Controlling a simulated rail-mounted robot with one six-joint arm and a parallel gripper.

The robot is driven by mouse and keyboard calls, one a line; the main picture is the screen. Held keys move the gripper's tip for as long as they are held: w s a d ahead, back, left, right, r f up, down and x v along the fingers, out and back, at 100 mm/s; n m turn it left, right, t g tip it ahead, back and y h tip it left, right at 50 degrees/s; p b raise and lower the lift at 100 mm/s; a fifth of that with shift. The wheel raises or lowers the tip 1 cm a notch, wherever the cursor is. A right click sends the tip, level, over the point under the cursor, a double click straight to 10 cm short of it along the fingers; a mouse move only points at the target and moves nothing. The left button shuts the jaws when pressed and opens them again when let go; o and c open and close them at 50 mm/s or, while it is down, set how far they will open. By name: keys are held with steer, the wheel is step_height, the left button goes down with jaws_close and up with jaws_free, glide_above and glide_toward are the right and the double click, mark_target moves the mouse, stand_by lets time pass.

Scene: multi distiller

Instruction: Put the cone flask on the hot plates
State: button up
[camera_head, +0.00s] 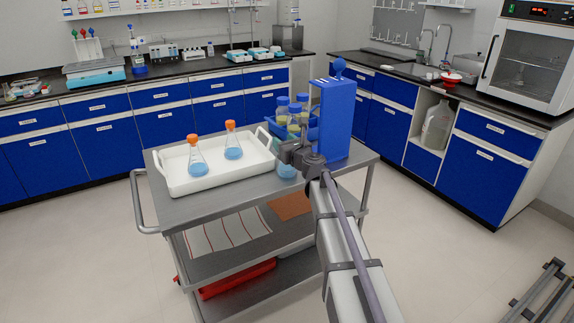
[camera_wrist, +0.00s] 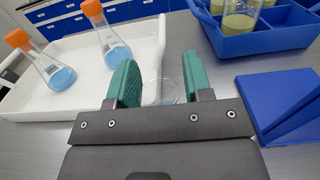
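Two cone flasks with orange caps and blue liquid, a left one (camera_head: 197,160) and a right one (camera_head: 232,147), stand upright in a white tray (camera_head: 172,188) on the cart. They also show at the left of the wrist view, as the left flask (camera_wrist: 58,75) and the right flask (camera_wrist: 115,47). My gripper (camera_head: 284,150) is over the cart, right of the tray. In the wrist view my gripper (camera_wrist: 160,75) has its green fingers apart. A clear glass vessel (camera_wrist: 169,92) shows between them, mostly hidden; in the head view it holds blue liquid (camera_head: 286,171). I cannot make out the hot plates for certain.
A blue rack (camera_head: 268,128) with capped bottles and a tall blue stand (camera_head: 337,120) are close by my gripper on the cart (camera_head: 205,206). Small light-blue devices (camera_head: 238,56) with stands and a larger blue-white device (camera_head: 95,72) sit on the back counter. Open floor surrounds the cart.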

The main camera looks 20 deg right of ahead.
jaws_close()
stand_by(0.5)
step_height(320, 180, up, 10)
steer(key=p, duration=1)
